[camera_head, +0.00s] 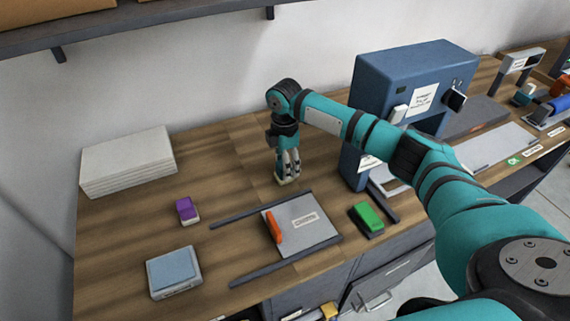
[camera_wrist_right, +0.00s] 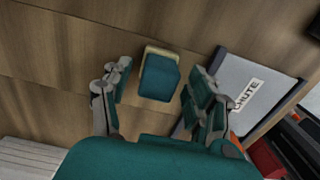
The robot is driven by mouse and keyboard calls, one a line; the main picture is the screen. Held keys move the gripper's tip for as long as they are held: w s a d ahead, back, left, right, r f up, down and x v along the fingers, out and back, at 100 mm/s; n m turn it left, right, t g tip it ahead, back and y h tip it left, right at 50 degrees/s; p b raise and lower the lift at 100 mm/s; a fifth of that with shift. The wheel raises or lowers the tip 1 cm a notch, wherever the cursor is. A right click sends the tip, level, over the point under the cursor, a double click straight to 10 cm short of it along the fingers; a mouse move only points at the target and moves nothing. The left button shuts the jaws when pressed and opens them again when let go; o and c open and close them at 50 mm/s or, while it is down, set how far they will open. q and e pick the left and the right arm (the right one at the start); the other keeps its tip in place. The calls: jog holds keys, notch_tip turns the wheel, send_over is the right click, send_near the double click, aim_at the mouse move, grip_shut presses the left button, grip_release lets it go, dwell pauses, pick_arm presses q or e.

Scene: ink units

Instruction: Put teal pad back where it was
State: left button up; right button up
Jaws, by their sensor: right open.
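The teal pad (camera_wrist_right: 160,78) is a small block with a teal top and a cream edge, standing on the wooden table. In the wrist view it lies between the spread fingers of my right gripper (camera_head: 288,172), with gaps on both sides. The gripper is open and points down at the pad. In the head view the fingers hide most of the pad, and only its cream base (camera_head: 286,182) shows at the fingertips. My left gripper is not in view.
A grey plate marked "CHUTE" (camera_head: 312,232) with an orange handle (camera_head: 273,227) lies between dark rails. A purple pad (camera_head: 185,208), green pad (camera_head: 367,216) and blue-lidded box (camera_head: 173,272) stand around it. A blue machine (camera_head: 385,75) stands right; white sheets (camera_head: 128,160) are stacked left.

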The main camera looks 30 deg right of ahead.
notch_tip(320, 180, up, 12)
jog(key=b, duration=0.1)
jog(key=shift+f+b, duration=0.2)
jog(key=shift+b, duration=0.15)
